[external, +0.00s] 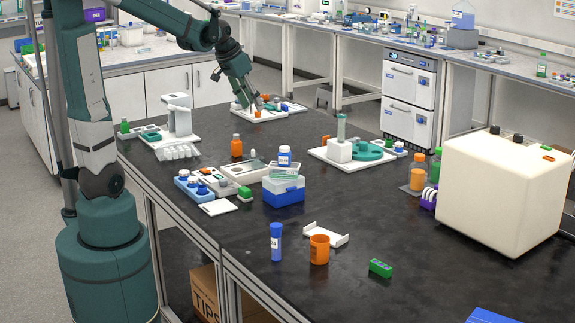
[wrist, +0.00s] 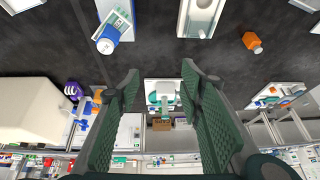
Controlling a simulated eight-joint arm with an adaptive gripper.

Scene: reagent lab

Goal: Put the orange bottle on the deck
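An orange bottle (external: 237,146) stands upright on the black bench, left of the middle; it also shows at the upper right of the wrist view (wrist: 252,42). My gripper (external: 254,104) hangs higher up, in front of the far white tray in the external view, apart from the bottle. In the wrist view its two fingers (wrist: 160,75) are spread with nothing between them. Which item is the deck is unclear; a white board with a teal device (external: 345,152) and a far white tray (external: 268,112) with small orange items are candidates.
A second orange bottle (external: 417,172) stands beside the large cream box (external: 500,190). Bench is bare between the orange bottle and the teal board.

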